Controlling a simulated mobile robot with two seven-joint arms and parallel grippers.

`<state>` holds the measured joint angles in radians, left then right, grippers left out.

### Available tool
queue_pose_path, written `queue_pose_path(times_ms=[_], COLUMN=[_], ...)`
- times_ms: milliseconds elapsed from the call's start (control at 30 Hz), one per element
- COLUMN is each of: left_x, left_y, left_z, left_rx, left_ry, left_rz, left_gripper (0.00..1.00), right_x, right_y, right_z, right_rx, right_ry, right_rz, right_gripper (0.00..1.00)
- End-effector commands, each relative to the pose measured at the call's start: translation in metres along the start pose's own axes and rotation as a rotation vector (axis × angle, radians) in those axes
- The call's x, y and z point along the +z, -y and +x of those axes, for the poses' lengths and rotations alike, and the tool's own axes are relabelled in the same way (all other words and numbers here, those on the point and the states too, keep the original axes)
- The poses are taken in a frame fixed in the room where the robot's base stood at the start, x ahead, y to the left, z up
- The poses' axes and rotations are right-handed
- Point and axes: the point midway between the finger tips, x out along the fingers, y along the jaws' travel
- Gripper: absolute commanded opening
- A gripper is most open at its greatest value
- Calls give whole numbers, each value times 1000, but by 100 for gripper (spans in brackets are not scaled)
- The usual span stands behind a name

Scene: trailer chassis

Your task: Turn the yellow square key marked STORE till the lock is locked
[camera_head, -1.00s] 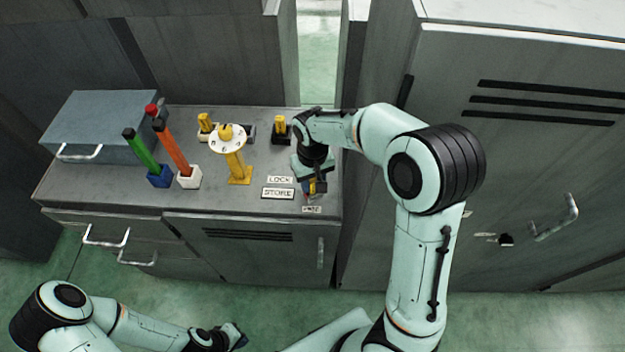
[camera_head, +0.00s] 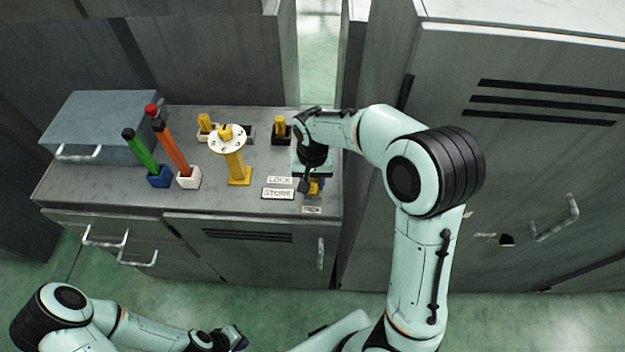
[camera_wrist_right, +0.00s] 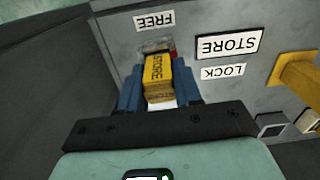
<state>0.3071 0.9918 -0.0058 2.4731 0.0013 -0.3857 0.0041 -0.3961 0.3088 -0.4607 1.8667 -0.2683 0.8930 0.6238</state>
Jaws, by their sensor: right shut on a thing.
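The yellow square key (camera_wrist_right: 158,78) marked STORE stands in its lock at the right end of the bench top; the right wrist view shows it between the blue fingers of my right gripper (camera_wrist_right: 160,92), which is shut on it. In the head view only a bit of the yellow key (camera_head: 315,187) shows beneath my right gripper (camera_head: 312,185). The labels STORE (camera_head: 278,193), LOCK (camera_head: 280,180) and FREE (camera_head: 311,210) lie around the lock. A small red patch shows beside the key in the wrist view. My left gripper (camera_head: 238,338) is low at the bottom, away from the bench; its jaws are unclear.
A yellow post with a white disc (camera_head: 227,141) stands left of the lock. Green (camera_head: 140,149) and orange-red (camera_head: 173,148) handles stand in holders further left. A yellow key in a black block (camera_head: 281,128) is behind. A tall cabinet (camera_head: 520,160) stands close on the right.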

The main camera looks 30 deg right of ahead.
Motion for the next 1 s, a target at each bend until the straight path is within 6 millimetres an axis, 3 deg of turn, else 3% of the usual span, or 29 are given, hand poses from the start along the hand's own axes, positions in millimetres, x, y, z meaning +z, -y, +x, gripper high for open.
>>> queue_pose_path(times_ms=[200, 433, 467, 533, 833, 1000], left_x=[1, 1, 1, 1, 1, 1], left_y=[1, 1, 1, 1, 1, 1], left_z=[1, 1, 1, 1, 1, 1], left_rx=[0, 0, 0, -1, 0, 0], left_ry=[1, 1, 1, 1, 1, 1], left_rz=[-1, -1, -1, -1, -1, -1], left_gripper=[0, 0, 0, 0, 0, 0], right_x=[0, 0, 0, 0, 0, -1], right_y=[0, 0, 0, 0, 0, 1], right_z=[0, 0, 0, 0, -1, -18], right_rx=[0, 0, 0, 0, -1, -5], right_ry=[-1, -1, -1, -1, -1, -4], right_rz=[223, 249, 249, 248, 244, 243], right_gripper=[3, 4, 45, 65, 65, 65])
